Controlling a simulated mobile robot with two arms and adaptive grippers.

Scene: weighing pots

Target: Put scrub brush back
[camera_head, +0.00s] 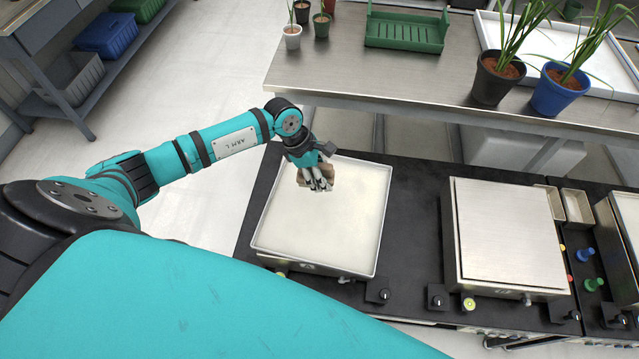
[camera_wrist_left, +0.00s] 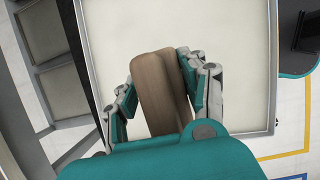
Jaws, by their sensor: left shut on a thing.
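My left gripper (camera_head: 318,180) is over the left scale's pale square pan (camera_head: 345,232), near the pan's back edge. It is shut on a brown wooden piece, which looks like the scrub brush (camera_head: 329,172). In the left wrist view the brush (camera_wrist_left: 158,88) sits between the two fingers of the left gripper (camera_wrist_left: 158,95), with the pan (camera_wrist_left: 225,50) behind it. I cannot tell whether the brush touches the pan. Its bristles are hidden. My right gripper is not in view.
A second scale (camera_head: 508,235) with an empty metal plate stands at the right. The steel table (camera_head: 420,75) behind holds a green tray (camera_head: 405,32), a black pot (camera_head: 494,82), a blue pot (camera_head: 556,92) and small pots.

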